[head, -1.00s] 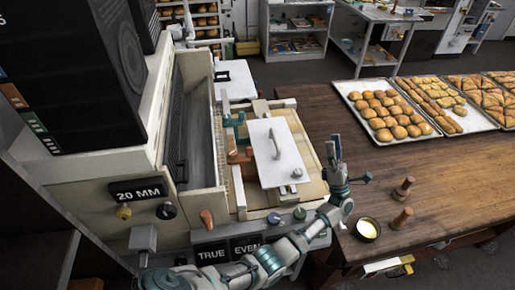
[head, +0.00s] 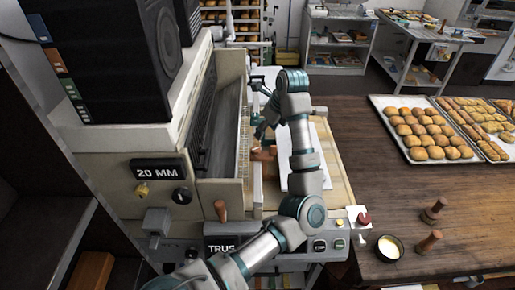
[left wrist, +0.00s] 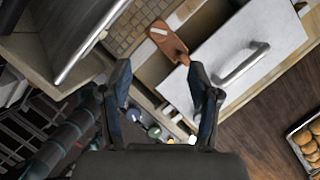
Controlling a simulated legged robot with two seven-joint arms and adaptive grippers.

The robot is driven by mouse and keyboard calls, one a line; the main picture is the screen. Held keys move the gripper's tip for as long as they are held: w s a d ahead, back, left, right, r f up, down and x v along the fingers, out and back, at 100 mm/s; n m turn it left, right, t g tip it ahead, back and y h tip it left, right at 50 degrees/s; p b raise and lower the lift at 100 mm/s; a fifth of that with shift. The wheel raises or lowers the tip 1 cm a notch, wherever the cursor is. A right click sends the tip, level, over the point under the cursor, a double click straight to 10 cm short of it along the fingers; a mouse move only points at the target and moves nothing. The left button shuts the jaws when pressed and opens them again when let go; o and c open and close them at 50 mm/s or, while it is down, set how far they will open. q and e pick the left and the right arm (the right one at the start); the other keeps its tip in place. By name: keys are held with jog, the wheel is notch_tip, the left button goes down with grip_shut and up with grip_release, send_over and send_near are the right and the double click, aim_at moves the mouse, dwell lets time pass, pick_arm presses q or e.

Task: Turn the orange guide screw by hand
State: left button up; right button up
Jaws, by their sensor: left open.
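An orange-brown guide piece (head: 264,153) sits in the machine bed between the grey hopper wall and a white plate (head: 319,135). In the left wrist view the guide piece (left wrist: 168,40) shows as an elongated orange part with a pale stripe, just beyond the fingertips. My right gripper is not in view.
The white plate has a grey handle (left wrist: 242,63) right of the fingers. An orange-brown knob (head: 220,210) stands on the front panel near the "20 MM" sign (head: 159,169). A wooden table (head: 350,180) at right holds pastry trays (head: 406,149) and a small bowl (head: 390,248).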

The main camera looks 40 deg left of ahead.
aim_at(256, 149)
pick_arm(q)
jog(key=p+x, duration=0.1)
jog(key=x, duration=0.9)
jog(key=shift+a+f, duration=0.1)
jog(key=shift+f, duration=0.15)
jog(key=shift+a+f, duration=0.15)
jog(key=shift+f, duration=0.35)
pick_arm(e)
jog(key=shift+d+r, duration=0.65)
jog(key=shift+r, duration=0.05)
pick_arm(q)
jog(key=shift+a, duration=0.1)
